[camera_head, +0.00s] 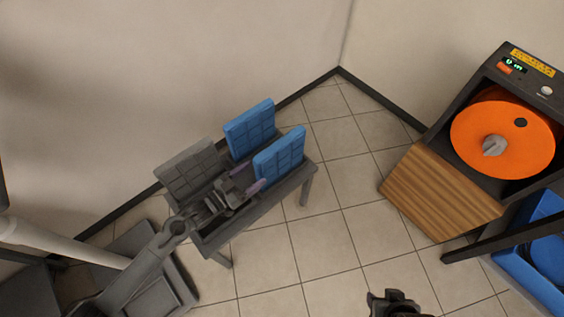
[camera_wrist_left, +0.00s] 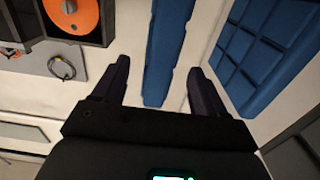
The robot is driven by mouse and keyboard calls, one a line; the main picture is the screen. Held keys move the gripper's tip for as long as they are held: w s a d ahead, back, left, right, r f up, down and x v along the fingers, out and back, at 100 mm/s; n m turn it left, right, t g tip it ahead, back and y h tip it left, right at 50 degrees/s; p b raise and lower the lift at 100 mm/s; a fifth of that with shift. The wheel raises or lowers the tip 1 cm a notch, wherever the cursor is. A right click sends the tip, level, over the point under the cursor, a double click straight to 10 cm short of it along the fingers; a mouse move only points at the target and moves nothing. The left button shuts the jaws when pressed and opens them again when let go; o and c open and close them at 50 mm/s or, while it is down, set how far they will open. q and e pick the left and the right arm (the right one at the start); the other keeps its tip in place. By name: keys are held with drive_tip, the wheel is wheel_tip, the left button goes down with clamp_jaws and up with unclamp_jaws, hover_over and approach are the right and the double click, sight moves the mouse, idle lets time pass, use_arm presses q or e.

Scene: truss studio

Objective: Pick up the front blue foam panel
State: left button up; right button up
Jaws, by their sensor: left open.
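The front blue foam panel (camera_head: 280,155) stands upright on the low grey stand, at its right end. In the left wrist view the front blue panel (camera_wrist_left: 168,50) shows nearly edge-on as a narrow strip. A second blue panel (camera_head: 250,128) stands behind it, and it also fills the upper right of the left wrist view (camera_wrist_left: 262,50). My left gripper (camera_head: 253,178) is open and empty, just left of the front panel. In the wrist view its fingers lie either side of the panel's edge; whether they reach around it is unclear.
A grey panel (camera_head: 192,172) stands on the left end of the stand (camera_head: 232,228). A dark part (camera_head: 395,302), probably of my right arm, is cut off at the bottom edge. A machine with an orange disc (camera_head: 475,130) and wooden front stands right. Tiled floor between is clear.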

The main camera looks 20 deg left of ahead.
sight(276, 161)
use_arm(q)
drive_tip(key=shift+x, duration=1)
drive_tip(key=b+x, duration=0.3)
drive_tip(key=x, duration=0.1)
drive_tip(key=shift+w+f+b, duration=0.1)
drive_tip(key=shift+f+b, duration=0.05)
drive_tip(key=shift+b, duration=0.25)
drive_tip(key=shift+w+d, duration=0.3)
drive_tip(key=shift+w, duration=0.1)
drive_tip(key=shift+s, duration=0.15)
drive_tip(key=shift+c, duration=0.7)
drive_tip(key=c, duration=0.9)
